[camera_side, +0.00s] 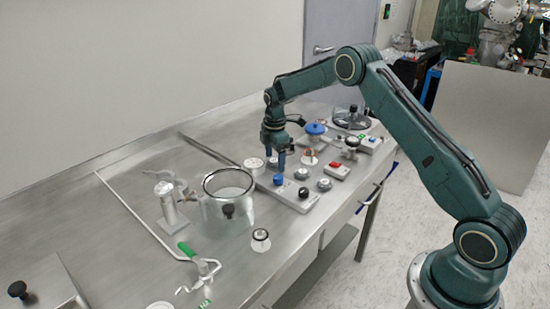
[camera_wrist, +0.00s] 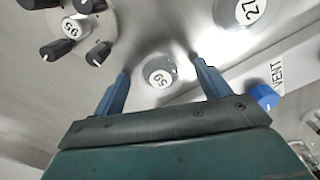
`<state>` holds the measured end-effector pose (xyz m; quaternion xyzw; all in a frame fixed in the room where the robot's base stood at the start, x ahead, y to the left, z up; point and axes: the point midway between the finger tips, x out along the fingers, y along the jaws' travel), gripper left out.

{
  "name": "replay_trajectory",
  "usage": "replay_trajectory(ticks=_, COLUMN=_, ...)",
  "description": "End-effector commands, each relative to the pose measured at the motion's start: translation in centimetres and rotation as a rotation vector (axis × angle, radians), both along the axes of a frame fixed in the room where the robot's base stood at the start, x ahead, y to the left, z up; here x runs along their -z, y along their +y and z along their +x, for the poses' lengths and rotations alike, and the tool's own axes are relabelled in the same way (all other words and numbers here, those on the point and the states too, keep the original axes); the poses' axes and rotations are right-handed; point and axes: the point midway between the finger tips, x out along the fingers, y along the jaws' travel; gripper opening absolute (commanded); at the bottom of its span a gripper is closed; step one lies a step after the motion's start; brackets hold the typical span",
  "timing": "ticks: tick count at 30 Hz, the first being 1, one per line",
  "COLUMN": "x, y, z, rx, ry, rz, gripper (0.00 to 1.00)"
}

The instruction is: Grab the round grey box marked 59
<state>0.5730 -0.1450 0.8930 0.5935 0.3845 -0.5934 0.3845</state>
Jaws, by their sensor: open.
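The round grey box marked 59 (camera_wrist: 160,74) shows in the wrist view as a small grey disc with a white number label. It lies between and a little beyond my two blue fingertips, with clear space on both sides. My gripper (camera_wrist: 160,68) is open and empty. In the side view my gripper (camera_side: 276,160) points down over the grey panel (camera_side: 300,198) on the bench. Several small round grey parts sit near it there, and I cannot tell which one is marked 59.
In the wrist view, a round part with black knobs (camera_wrist: 72,27) is at upper left, a larger round part marked 22 (camera_wrist: 240,12) at upper right, and a blue knob (camera_wrist: 265,97) beside the VENT label. A glass-like cylinder (camera_side: 228,202) stands left of the panel.

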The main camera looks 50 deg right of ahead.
Motion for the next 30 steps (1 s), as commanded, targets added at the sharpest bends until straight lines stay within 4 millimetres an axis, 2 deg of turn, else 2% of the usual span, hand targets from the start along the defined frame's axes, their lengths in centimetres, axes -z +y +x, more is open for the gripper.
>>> replay_trajectory(ticks=3, x=0.0, y=0.0, z=0.0, rx=0.000, ry=0.000, rz=0.000, gripper=0.76)
replay_trajectory(ticks=9, x=0.0, y=0.0, z=0.0, rx=0.000, ry=0.000, rz=0.000, gripper=0.36)
replay_trajectory(ticks=11, x=0.0, y=0.0, z=0.0, rx=0.000, ry=0.000, rz=0.000, gripper=0.28)
replay_trajectory(ticks=23, x=-0.4, y=0.0, z=0.0, rx=0.000, ry=-0.001, rz=0.000, gripper=0.28)
replay_trajectory(ticks=30, x=-2.6, y=0.0, z=0.1, rx=0.000, ry=-0.003, rz=0.000, gripper=0.28)
